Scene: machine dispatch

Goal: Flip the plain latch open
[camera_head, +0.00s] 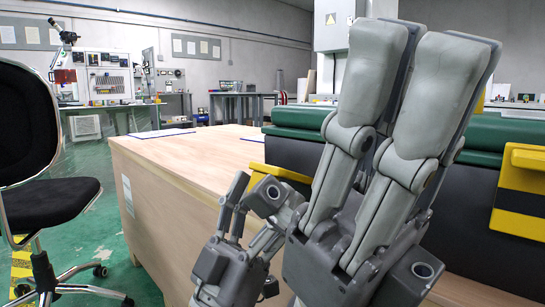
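A dark case with a green lid (300,117) stands on the wooden top. At the right a yellow latch (529,170) with a black band lies on its front. A second yellow latch (287,173) shows at the case's left end, partly hidden by my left gripper. I cannot tell its markings or whether it is raised. My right gripper (405,75) is large and close, its long grey fingers extended upward in front of the case, with nothing seen in them. My smaller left gripper (252,190) is low in front of the wooden side; its grip is unclear.
A black office chair (45,190) stands at the left on the green floor. Workbenches and machines (105,85) line the back. My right gripper hides much of the case's front.

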